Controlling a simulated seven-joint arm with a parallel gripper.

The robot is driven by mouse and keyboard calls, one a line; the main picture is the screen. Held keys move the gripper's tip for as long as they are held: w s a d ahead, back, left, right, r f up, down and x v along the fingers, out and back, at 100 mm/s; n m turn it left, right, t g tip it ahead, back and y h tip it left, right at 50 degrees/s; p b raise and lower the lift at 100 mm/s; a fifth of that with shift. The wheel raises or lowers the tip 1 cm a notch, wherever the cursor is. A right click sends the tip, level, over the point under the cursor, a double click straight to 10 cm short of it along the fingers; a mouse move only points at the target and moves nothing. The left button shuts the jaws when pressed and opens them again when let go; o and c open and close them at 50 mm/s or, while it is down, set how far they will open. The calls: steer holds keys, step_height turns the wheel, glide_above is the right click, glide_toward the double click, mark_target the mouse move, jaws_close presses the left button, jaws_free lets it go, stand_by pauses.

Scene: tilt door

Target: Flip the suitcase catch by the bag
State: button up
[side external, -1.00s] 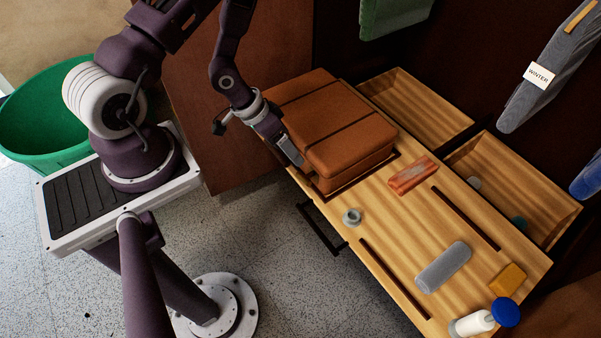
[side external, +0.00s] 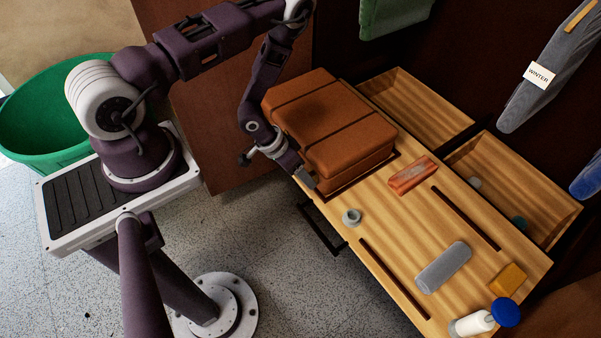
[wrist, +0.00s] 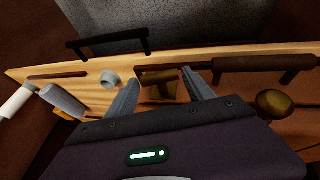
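A brown bag-like case (side external: 335,125) with dark straps lies on the wooden top (side external: 400,225) in the side view. My gripper (side external: 307,182) is low at its near left corner, by the edge of the wooden top. In the wrist view my gripper's two fingers (wrist: 163,82) are spread apart. A small brass-brown catch-like piece (wrist: 162,77) with an olive plate (wrist: 183,92) shows between and beyond the fingers. I cannot tell whether a finger touches it. The side view hides this piece behind my gripper.
A black handle (side external: 321,230) sticks out from the front edge. A grey-green ring (side external: 352,217), a reddish block (side external: 411,175), a grey rounded object (side external: 443,267) and a white bottle (side external: 472,323) sit on the top. Open wooden compartments (side external: 420,105) lie behind. A round brown knob (wrist: 275,103) is right in the wrist view.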

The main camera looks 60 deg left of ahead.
steer(key=c, duration=1)
steer(key=shift+d+y, duration=0.3)
steer(key=shift+y, duration=0.4)
steer(key=shift+m+y, duration=0.3)
steer(key=shift+y, duration=0.4)
steer(key=o, duration=1.4)
steer(key=shift+r, duration=0.15)
steer(key=v, duration=0.7)
